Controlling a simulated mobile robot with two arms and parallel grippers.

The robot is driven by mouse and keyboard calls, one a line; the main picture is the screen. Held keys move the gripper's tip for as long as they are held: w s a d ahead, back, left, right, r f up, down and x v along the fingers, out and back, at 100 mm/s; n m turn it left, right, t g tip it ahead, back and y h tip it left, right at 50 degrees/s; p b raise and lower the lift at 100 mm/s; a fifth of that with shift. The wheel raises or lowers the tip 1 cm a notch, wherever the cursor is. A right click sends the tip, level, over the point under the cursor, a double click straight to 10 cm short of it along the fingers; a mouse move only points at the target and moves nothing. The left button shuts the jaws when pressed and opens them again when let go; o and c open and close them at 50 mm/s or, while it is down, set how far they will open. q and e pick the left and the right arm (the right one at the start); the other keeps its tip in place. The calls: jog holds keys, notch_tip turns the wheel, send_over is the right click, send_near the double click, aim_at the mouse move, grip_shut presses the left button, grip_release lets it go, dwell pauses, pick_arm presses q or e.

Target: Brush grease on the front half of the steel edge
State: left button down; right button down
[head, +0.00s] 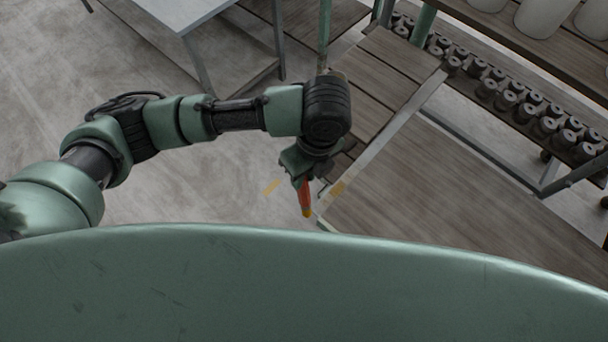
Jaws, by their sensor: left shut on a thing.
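My left gripper (302,174) is shut on an orange-handled brush (305,195) that points down, with a yellowish tip. The brush is just left of the near end of the steel edge (398,120), a pale grey strip running from the upper right down to the lower left along the wooden bench. I cannot tell whether the brush tip touches anything. My own green body hides what lies below. My right gripper is not in view.
A wide wooden board (450,190) lies right of the strip, and wooden slats (385,68) lie left of it. A shelf rack with rows of dark spools (510,98) stands at the upper right. A grey-topped table (185,12) is at the upper left.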

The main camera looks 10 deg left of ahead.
pick_arm(q)
jog(key=shift+r, duration=0.1)
jog(key=shift+r, duration=1.4)
dwell(0.6)
